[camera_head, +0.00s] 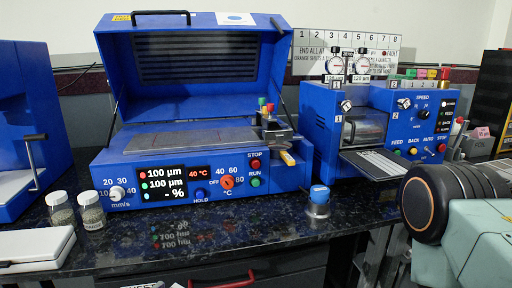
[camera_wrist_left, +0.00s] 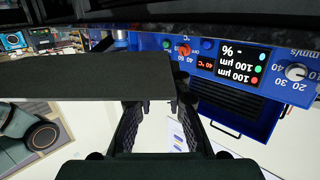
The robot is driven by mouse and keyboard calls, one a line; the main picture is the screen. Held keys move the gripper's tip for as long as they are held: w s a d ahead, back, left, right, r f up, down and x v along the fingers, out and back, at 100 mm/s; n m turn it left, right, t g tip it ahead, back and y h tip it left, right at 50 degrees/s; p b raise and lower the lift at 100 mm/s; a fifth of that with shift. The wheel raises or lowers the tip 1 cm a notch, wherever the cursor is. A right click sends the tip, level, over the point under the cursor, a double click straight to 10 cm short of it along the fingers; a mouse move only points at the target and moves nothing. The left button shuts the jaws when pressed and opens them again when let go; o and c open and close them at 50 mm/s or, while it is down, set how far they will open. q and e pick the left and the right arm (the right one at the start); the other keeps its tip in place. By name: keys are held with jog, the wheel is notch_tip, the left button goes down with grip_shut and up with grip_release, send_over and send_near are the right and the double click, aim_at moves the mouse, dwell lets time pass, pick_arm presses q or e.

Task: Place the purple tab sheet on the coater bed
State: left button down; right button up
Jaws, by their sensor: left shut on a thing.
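The blue coater stands at left centre in the head view with its lid raised, and its flat grey coater bed (camera_head: 165,141) is exposed. My left gripper (camera_wrist_left: 160,105) shows only in the left wrist view. It is shut on a thin dark grey sheet (camera_wrist_left: 75,78), which extends to the left in that view. No purple tab shows on the visible face, so I cannot confirm its colour. The coater's front panel (camera_wrist_left: 235,65) appears upside down beyond the sheet. My right gripper is in neither view.
A micrometer assembly (camera_head: 268,118) stands at the bed's right end. The raised lid (camera_head: 195,60) hangs over its back. A blue roll press (camera_head: 375,120) stands to the right. Two jars (camera_head: 90,210), a white case (camera_head: 35,248) and a blue-capped container (camera_head: 319,198) occupy the front counter.

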pick_arm(q)
jog(key=shift+s+f, duration=0.2)
jog(key=shift+f, duration=0.2)
jog(key=shift+w+r, duration=0.1)
jog(key=shift+w+r, duration=0.15)
jog(key=shift+r, duration=0.2)
jog(key=w+a+r+n+t+y, duration=0.1)
jog(key=w+a+r+n+y, duration=0.1)
jog(key=w+a+r, duration=0.3)
jog(key=w+a+r+n+t+y, duration=0.1)
jog(key=w+a+r+y, duration=0.15)
jog(key=w, duration=0.45)
jog(key=w+a+n+y, duration=0.2)
jog(key=a+y, duration=0.1)
jog(key=a, duration=0.2)
jog(key=w+a+r+n+y, duration=0.1)
jog(key=w+a+n+y, duration=0.2)
jog(key=a, duration=0.3)
jog(key=shift+r+n+y, duration=0.3)
jog(key=shift+y, duration=0.35)
jog(key=shift+d, duration=0.1)
